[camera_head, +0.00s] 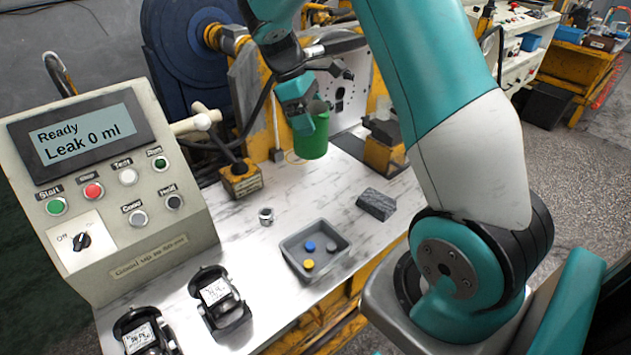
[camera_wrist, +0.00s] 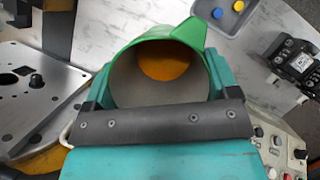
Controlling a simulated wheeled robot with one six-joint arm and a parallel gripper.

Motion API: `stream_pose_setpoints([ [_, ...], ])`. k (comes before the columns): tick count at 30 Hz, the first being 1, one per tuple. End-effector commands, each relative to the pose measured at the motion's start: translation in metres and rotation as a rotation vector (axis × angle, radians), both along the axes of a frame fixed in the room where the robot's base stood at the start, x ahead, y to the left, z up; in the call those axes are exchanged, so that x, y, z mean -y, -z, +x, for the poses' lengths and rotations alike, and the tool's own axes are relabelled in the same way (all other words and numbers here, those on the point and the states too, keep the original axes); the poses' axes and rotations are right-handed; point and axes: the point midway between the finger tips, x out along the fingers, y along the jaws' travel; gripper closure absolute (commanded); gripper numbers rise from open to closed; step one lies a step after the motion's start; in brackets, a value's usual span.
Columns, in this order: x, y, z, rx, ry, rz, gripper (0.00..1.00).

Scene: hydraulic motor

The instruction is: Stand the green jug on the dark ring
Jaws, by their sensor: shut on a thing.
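The green jug (camera_head: 312,138) is in my gripper (camera_head: 299,108), upright or nearly so, over the back part of the marble-look worktop. In the wrist view I look down into the open jug (camera_wrist: 190,33); its spout points up and to the right, and something orange shows inside at the bottom. My gripper is shut on the jug, with teal fingers on both sides. I cannot tell whether the jug's base touches the worktop.
A grey tray (camera_head: 337,262) with blue, yellow and grey discs stands in front. A metal nut (camera_head: 266,216), a dark grey block (camera_head: 376,204) and a yellow block with a lever (camera_head: 240,180) are around. The leak tester (camera_head: 110,190) is left. Machinery stands close behind the jug.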

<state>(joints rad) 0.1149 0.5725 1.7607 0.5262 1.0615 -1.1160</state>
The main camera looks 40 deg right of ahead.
Motion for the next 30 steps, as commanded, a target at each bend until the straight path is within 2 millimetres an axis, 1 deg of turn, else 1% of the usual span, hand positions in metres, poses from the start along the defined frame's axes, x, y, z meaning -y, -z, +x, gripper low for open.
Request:
stream_pose_setpoints([
  [2,0.001,0.012,-0.001,-0.005,0.002,0.001,0.49],
  [5,0.001,0.037,-0.002,-0.008,0.003,0.001,0.49],
  [12,0.002,0.105,-0.002,-0.008,0.005,0.002,0.49],
  [15,0.002,0.129,-0.002,-0.006,0.003,0.001,0.49],
  [18,0.001,0.145,-0.002,-0.003,0.003,0.001,0.49],
  [23,0.0,0.158,0.0,-0.002,0.001,0.001,0.49],
  [27,0.0,0.18,-0.001,-0.004,0.001,0.001,0.49],
  [30,0.0,0.193,-0.001,-0.003,0.001,0.001,0.49],
])
